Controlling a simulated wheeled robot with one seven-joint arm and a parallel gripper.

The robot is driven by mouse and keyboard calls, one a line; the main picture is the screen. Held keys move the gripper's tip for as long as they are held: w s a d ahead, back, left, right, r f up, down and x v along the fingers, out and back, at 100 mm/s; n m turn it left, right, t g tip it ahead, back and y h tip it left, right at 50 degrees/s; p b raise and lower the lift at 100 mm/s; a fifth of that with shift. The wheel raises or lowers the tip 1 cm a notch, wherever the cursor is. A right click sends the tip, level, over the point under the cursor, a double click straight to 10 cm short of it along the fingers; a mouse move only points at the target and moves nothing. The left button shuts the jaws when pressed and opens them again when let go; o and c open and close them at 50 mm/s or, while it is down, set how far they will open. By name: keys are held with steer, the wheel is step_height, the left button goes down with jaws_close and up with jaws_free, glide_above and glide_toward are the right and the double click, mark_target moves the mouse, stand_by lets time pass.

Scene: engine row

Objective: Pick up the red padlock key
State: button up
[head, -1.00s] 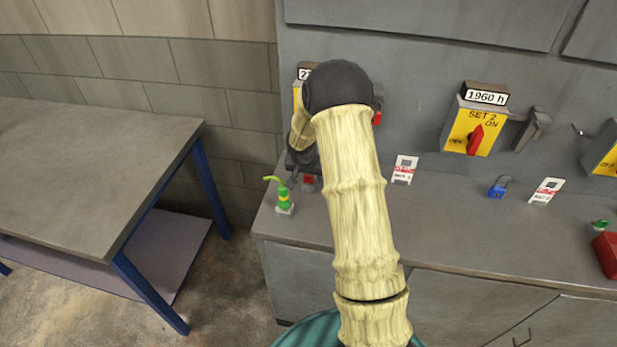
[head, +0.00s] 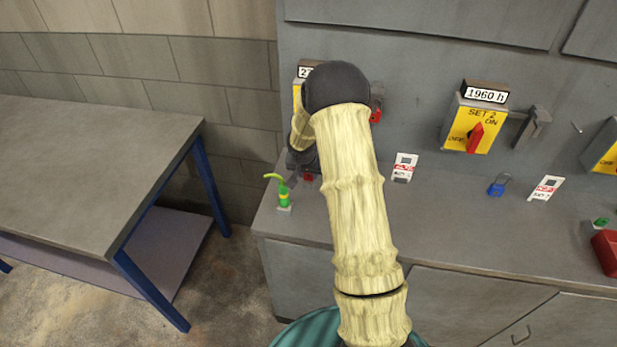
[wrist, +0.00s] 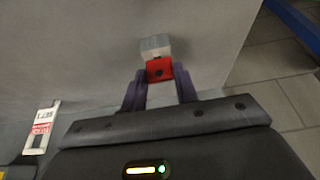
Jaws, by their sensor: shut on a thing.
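The red key (wrist: 159,71) is a small red block with a dark spot, between the two dark fingers of my gripper (wrist: 159,77) in the wrist view. The fingers are shut on it. A pale grey block (wrist: 154,47) shows just beyond it; I cannot tell whether the two touch. In the head view the red key (head: 308,176) is a small patch at the left end of the grey counter, beside my dark gripper (head: 298,165). My arm hides part of that area.
A small green can with a spout (head: 284,196) stands close by on the counter. A blue padlock (head: 497,187), white tags (head: 404,167) and a red box (head: 606,252) lie further right. Yellow switch panels (head: 474,128) are on the wall behind. A grey table (head: 90,165) stands left.

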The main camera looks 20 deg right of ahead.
step_height(320, 180, up, 10)
steer(key=b, duration=0.1)
stand_by(0.5)
stand_by(1.0)
